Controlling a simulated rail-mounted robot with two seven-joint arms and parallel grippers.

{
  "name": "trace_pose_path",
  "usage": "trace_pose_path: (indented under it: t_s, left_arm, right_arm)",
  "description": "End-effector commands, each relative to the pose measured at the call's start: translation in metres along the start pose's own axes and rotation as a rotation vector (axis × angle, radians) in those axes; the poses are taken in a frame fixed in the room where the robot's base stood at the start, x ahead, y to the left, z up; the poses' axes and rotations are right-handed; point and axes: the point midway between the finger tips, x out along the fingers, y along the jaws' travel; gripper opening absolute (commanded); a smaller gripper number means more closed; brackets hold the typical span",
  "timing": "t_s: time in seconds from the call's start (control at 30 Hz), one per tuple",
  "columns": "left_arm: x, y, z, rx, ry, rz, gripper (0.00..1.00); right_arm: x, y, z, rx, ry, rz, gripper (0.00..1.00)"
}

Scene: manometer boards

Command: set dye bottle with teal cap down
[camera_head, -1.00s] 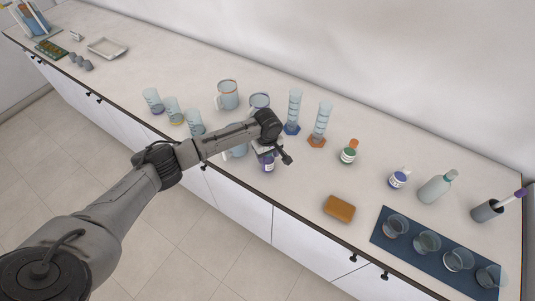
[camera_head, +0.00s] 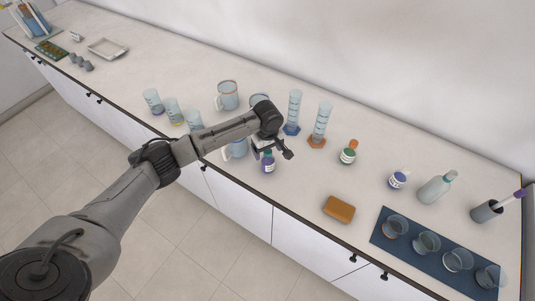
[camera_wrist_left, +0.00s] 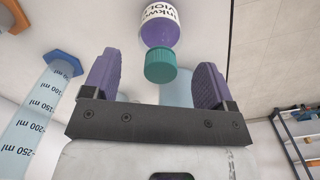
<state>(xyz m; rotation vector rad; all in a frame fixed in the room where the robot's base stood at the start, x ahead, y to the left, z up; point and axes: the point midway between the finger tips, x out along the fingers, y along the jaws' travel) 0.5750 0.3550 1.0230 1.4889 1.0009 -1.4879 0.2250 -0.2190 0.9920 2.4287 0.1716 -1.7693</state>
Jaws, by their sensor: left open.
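The dye bottle with teal cap (camera_head: 268,164) has a violet body and a white label. It stands upright on the counter near its front edge. My left gripper (camera_head: 272,151) is open just above it, and the arm hides part of the cap in the head view. In the left wrist view the bottle (camera_wrist_left: 160,27) lies beyond the fingertips, its teal cap toward the gap between the spread purple finger pads. The left gripper (camera_wrist_left: 155,80) holds nothing. My right gripper is not in view.
Two measuring cylinders (camera_head: 293,112) stand behind the gripper, with mugs (camera_head: 227,95) and beakers (camera_head: 152,101) to the left. To the right are a green bottle (camera_head: 348,153), a blue-labelled bottle (camera_head: 397,180), a sponge (camera_head: 339,209) and a blue mat (camera_head: 381,239) with beakers.

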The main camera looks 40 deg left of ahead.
Motion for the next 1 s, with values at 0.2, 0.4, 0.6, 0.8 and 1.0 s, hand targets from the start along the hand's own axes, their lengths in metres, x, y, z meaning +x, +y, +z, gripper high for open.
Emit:
trace_pose_path:
  t_s: [0.2, 0.4, 0.6, 0.8, 1.0]
  left_arm:
    - [-0.043, 0.0, -0.001, -0.001, 0.001, 0.003, 0.79]
    - [-0.07, 0.001, 0.0, 0.0, 0.0, 0.003, 0.79]
    - [-0.083, 0.0, 0.0, -0.001, -0.001, 0.0, 0.79]
    - [-0.083, 0.0, 0.003, 0.013, -0.001, 0.0, 0.79]
    - [-0.036, -0.011, 0.056, 0.245, -0.009, 0.02, 0.79]
  right_arm:
    - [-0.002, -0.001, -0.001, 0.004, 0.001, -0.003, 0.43]
    - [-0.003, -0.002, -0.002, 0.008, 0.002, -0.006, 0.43]
    - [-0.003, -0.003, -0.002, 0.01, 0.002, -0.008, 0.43]
    - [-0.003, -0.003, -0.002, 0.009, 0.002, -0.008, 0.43]
    - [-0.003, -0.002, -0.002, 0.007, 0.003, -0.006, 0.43]
